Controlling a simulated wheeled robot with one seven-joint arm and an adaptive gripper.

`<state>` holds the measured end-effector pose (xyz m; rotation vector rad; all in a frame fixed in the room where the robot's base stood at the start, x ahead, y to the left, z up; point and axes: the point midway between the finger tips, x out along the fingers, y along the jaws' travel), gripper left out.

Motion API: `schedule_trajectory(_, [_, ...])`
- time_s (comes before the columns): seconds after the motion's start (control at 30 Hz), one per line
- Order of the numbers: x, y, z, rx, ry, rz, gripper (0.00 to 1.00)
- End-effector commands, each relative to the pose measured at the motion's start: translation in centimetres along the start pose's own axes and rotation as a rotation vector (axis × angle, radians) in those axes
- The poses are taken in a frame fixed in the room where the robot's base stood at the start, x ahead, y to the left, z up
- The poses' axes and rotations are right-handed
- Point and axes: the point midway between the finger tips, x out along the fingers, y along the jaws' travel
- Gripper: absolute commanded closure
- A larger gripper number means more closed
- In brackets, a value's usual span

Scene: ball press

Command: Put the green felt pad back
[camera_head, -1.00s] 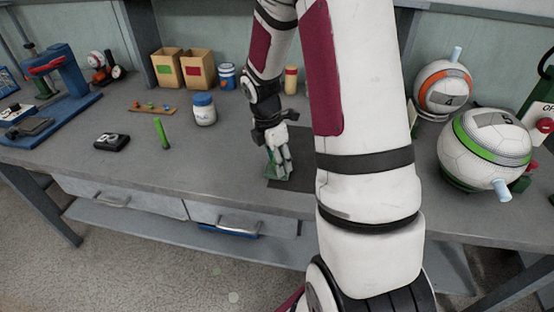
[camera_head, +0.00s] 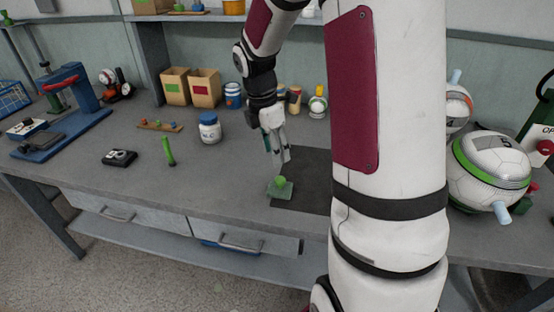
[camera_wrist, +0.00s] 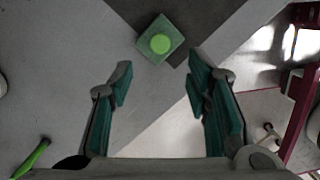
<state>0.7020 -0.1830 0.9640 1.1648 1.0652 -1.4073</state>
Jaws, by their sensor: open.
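The green felt pad (camera_head: 270,189) is a small square with a bright green round knob (camera_head: 280,182) on top. It lies flat at the left edge of a dark mat (camera_head: 308,178), partly over the bare bench top. My gripper (camera_head: 281,158) is above and just behind the pad, apart from it. In the wrist view the pad (camera_wrist: 149,51) lies beyond the fingertips, across the mat's corner, with its knob (camera_wrist: 160,44) facing me. My gripper (camera_wrist: 160,78) is open there, with nothing between its teal-lined fingers.
Cardboard boxes with a green (camera_head: 175,88) and a red label (camera_head: 205,90) are behind. A large ball (camera_head: 490,165) stands right. My arm hides the mat's right side.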

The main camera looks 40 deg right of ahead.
Motion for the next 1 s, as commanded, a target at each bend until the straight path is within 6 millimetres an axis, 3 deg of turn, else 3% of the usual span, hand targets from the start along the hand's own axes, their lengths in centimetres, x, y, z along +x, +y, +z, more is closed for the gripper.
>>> schedule_trajectory(0.17, [-1.8,-0.5,-0.5,0.036,-0.003,0.01,0.56])
schedule_trajectory(0.27, [-4.0,-1.9,-1.6,0.134,-0.008,0.033,0.56])
schedule_trajectory(0.4, [-8.1,-5.5,-4.0,0.366,0.004,0.082,0.56])
schedule_trajectory(0.6, [-12.3,-12.1,-7.4,0.731,0.074,0.14,0.56])
schedule_trajectory(0.8, [-14.2,-18.9,-10.3,1.078,0.196,0.158,0.56])
schedule_trajectory(1.0, [-14.1,-23.9,-12.1,1.336,0.314,0.126,0.56])
